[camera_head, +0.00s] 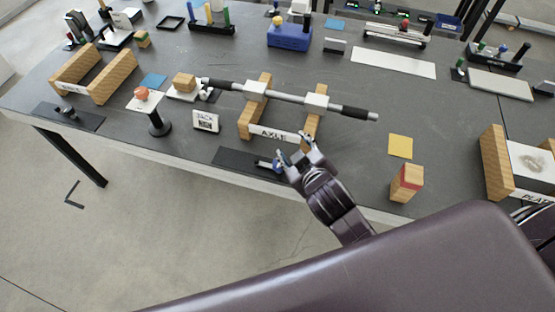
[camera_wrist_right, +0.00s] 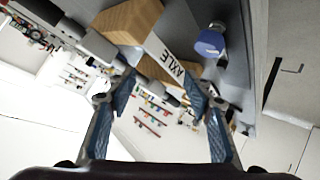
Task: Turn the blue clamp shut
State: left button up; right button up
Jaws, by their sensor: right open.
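The blue clamp (camera_head: 265,164) sits on a dark mat (camera_head: 232,160) at the table's front edge, in front of the axle stand. In the right wrist view the blue clamp (camera_wrist_right: 210,42) shows as a blue knob with a metal post, up and right of the fingers. My right gripper (camera_head: 293,148) is just to the right of the clamp and partly covers it in the head view. Its blue fingers (camera_wrist_right: 160,84) are spread, with nothing held between them. The clamp's exact turn angle is hard to tell. My left gripper is not in view.
A long metal axle (camera_head: 285,96) rests across wooden supports behind the gripper, with an AXLE label (camera_head: 277,133). A JACK sign (camera_head: 206,121) and a black stand with an orange top (camera_head: 157,124) are to the left. A wooden block (camera_head: 406,184) stands to the right.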

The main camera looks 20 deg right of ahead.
jog(key=w+a+r+n+t+y, duration=0.4)
jog(key=a+r+n, duration=0.15)
jog(key=r, duration=0.45)
jog(key=w+a+r+n+t+y, duration=0.3)
jog(key=w+a+r+n, duration=0.15)
jog(key=a+r, duration=0.4)
jog(key=s+a+r+n+g+y, duration=0.3)
jog(key=s+a+n+g+y, duration=0.15)
jog(key=a+n+y, duration=0.35)
jog(key=s+a+r+n+g+y, duration=0.2)
jog(key=s+a+n+g+y, duration=0.3)
jog(key=n, duration=0.6)
jog(key=n+g+h, duration=0.9)
jog(key=n+h, duration=0.4)
jog(key=h, duration=0.6)
send_near(270, 164)
jog(key=shift+s+d+r, duration=0.8)
jog(key=shift+s+d, duration=0.1)
jog(key=shift+d, duration=0.05)
jog(key=shift+d+f, duration=0.1)
jog(key=shift+f, duration=0.2)
notch_tip(270, 164, down, 7)
jog(key=shift+p, duration=1.05)
